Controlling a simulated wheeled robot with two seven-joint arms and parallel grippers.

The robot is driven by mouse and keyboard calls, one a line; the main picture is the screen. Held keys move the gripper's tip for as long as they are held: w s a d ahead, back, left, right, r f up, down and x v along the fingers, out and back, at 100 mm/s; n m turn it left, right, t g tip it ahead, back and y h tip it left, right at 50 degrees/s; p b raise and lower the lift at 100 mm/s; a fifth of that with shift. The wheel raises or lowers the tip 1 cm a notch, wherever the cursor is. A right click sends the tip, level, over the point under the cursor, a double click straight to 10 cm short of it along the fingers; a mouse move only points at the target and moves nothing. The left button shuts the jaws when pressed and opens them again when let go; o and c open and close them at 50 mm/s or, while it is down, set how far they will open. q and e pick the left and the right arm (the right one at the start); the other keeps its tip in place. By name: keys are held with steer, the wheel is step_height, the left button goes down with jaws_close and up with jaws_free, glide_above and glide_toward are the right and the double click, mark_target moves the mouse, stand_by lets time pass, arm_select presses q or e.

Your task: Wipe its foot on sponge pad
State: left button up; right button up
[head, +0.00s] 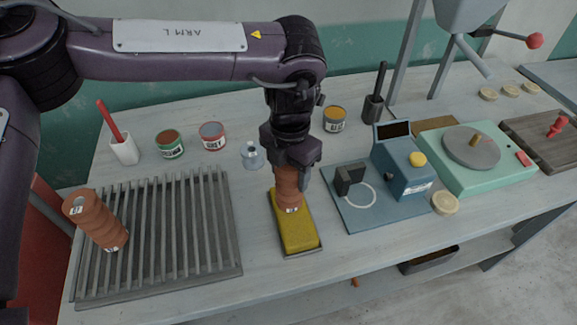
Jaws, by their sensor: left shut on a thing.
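My left gripper (290,170) points down and is shut on a brown ribbed clay piece (288,196) with a small white label near its lower end. The piece is upright, over the far part of the yellow sponge pad (297,230), which lies in a shallow dark tray. The foot of the piece appears to be at the pad's surface; I cannot tell for certain that it touches. The upper part of the piece is hidden by the gripper fingers. My right gripper is not in view.
Paint tins (212,135), a small glass bottle (252,156) and a white cup (123,150) stand behind. A blue device (402,165) and a green wheel unit (470,155) stand at right.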

arm_select(q)
steer(key=shift+s+d, duration=1.05)
steer(key=shift+s, duration=2.25)
steer(key=shift+w+a+p, duration=0.15)
steer(key=shift+w+a, duration=0.25)
steer(key=shift+w, duration=0.9)
steer(key=shift+w+a+p, duration=0.1)
steer(key=shift+w+a, duration=0.35)
steer(key=shift+w, duration=0.8)
steer(key=shift+w+a+p, duration=0.15)
steer(key=shift+w+a, duration=0.25)
steer(key=shift+w, duration=0.9)
steer(key=shift+r+p, duration=2.9)
steer(key=shift+r, duration=0.7)
